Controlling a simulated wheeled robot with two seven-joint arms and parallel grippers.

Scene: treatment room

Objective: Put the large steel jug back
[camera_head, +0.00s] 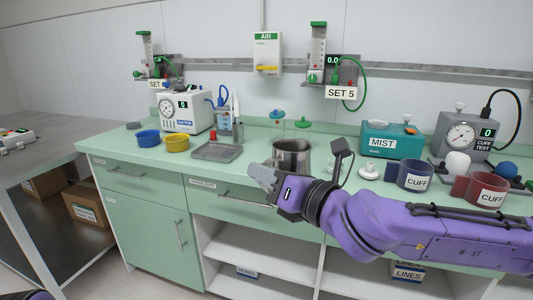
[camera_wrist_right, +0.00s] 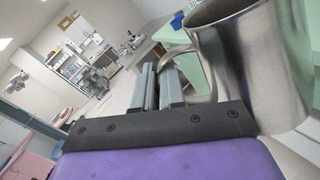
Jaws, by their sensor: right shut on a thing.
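The large steel jug (camera_head: 292,152) is a shiny metal vessel at the front edge of the green counter in the head view. My right gripper (camera_head: 266,178) is in front of it, at its near left side. In the right wrist view the jug (camera_wrist_right: 255,65) fills the upper right, and its handle meets the fingers of my right gripper (camera_wrist_right: 160,85). The gripper is shut on the handle. The jug's base is partly hidden behind the gripper, so I cannot tell whether it touches the counter. My left gripper is not in view.
A blue bowl (camera_head: 148,138), a yellow bowl (camera_head: 176,142) and a steel tray (camera_head: 217,153) stand left of the jug. A teal MIST box (camera_head: 391,140) and CUFF rolls (camera_head: 414,176) stand to the right. A grey table (camera_head: 35,155) is at the left. Open shelves (camera_head: 255,245) are below.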

